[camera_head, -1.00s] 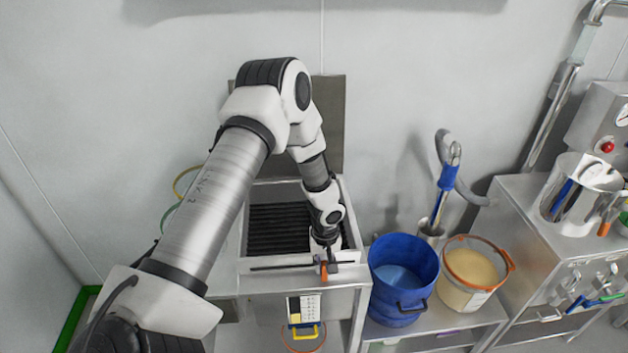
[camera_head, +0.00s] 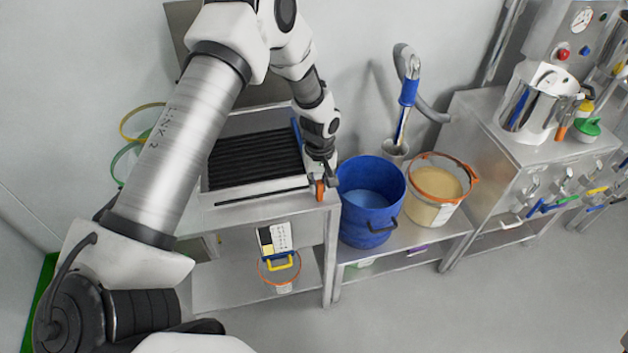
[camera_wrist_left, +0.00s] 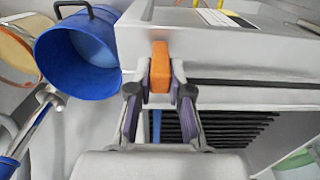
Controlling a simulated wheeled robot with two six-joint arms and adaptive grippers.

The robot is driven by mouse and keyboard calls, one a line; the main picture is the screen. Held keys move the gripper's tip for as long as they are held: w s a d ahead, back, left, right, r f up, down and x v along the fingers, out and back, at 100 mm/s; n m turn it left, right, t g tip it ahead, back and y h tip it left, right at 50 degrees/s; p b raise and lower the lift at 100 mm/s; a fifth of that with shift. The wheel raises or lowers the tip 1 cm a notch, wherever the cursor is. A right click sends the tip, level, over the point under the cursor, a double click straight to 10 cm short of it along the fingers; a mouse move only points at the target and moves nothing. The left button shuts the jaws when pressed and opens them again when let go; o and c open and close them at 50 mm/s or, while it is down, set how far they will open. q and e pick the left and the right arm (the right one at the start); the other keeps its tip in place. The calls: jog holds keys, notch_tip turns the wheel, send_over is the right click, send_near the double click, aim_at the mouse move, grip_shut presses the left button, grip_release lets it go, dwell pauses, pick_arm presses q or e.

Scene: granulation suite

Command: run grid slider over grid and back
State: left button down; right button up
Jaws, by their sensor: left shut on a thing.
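The grid (camera_head: 255,158) is a set of dark parallel bars in a pale metal box in the head view; its bars also show in the left wrist view (camera_wrist_left: 225,128). The grid slider has an orange handle (camera_head: 319,190) at the right end of a dark rail along the box's front edge. The handle also shows upright between my fingers in the left wrist view (camera_wrist_left: 160,66). A blue strip (camera_head: 296,134) lies at the grid's right side. My left gripper (camera_head: 323,178) is shut on the orange handle. My right gripper is not in view.
A blue bucket (camera_head: 369,204) stands close to the right of the box, with an orange-rimmed tub (camera_head: 437,190) beyond it. A blue-handled tool (camera_head: 405,108) stands behind them. A steel cabinet (camera_head: 505,150) is at the right. Floor in front is clear.

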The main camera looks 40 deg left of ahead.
pick_arm(q)
jog(key=c, duration=1)
grip_release()
jog(key=shift+w+d, duration=0.1)
notch_tip(320, 180, up, 12)
jog(key=s+d+f+m+g+b, duration=0.1)
jog(key=s+d+f+g, duration=0.2)
jog(key=s+f, duration=0.7)
jog(key=s+d+f+m+g, duration=0.1)
jog(key=s+d+f+g, duration=0.15)
jog(key=s+f, duration=0.75)
jog(key=s+d+f+m+t, duration=0.1)
jog(key=s+d+f+m, duration=0.1)
jog(key=s, duration=0.5)
jog(key=s+d+f+m+t, duration=0.2)
jog(key=s+m, duration=0.1)
jog(key=s, duration=0.3)
jog(key=w+m, duration=0.1)
jog(key=w+t, duration=0.1)
jog(key=w+m+t, duration=0.1)
jog(key=w, duration=0.1)
jog(key=shift+w+a+r+m+t, duration=0.1)
jog(key=shift+a+r+m+t, duration=0.2)
jog(key=shift+a+r, duration=0.1)
